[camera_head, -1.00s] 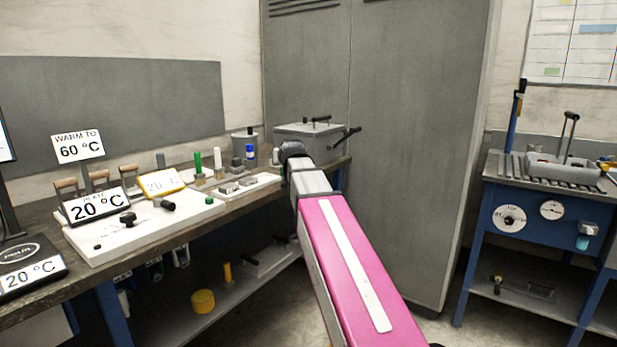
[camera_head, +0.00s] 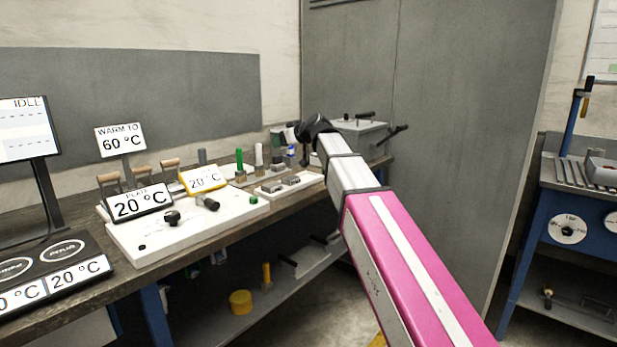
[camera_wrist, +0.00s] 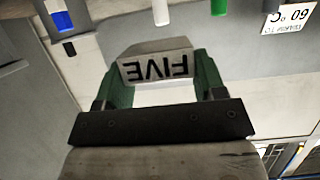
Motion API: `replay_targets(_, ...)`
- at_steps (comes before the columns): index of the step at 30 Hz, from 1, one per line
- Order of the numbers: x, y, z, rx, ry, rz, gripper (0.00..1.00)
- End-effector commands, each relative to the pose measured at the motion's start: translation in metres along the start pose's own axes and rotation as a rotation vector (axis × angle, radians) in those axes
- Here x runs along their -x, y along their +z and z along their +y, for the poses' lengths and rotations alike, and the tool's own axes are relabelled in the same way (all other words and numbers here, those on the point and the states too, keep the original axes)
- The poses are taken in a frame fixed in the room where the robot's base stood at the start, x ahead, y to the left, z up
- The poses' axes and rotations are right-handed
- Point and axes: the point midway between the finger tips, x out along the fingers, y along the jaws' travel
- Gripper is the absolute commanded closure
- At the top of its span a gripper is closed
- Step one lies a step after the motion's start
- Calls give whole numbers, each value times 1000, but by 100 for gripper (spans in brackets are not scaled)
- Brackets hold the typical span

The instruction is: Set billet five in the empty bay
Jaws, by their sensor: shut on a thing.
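Billet five (camera_wrist: 156,67) is a grey block with the word FIVE in black, upside down in the wrist view. My gripper (camera_wrist: 163,78) is shut on it, with one green finger at each side. In the head view the end of my arm (camera_head: 318,130) is over the far part of the bench, and the billet cannot be made out there. Two small grey blocks lie on a white tray (camera_head: 310,181) on the bench; their labels are too small to read. I cannot tell where the empty bay is.
A white plate (camera_head: 180,225) with black knobs and a 20 °C sign (camera_head: 140,203) takes up the bench middle. Green- and white-handled brushes (camera_head: 239,165) stand behind the tray. A grey lidded box (camera_head: 360,135) stands at the far end, beside a tall cabinet (camera_head: 450,120).

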Motion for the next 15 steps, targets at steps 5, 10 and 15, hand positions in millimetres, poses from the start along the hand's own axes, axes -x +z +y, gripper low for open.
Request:
replay_targets(5, 0, 13, 20, 1, -4, 1, 81)
replay_targets(10, 2, 34, 52, -1, -3, 1, 81)
replay_targets(15, 4, 55, 81, -1, -3, 1, 81)
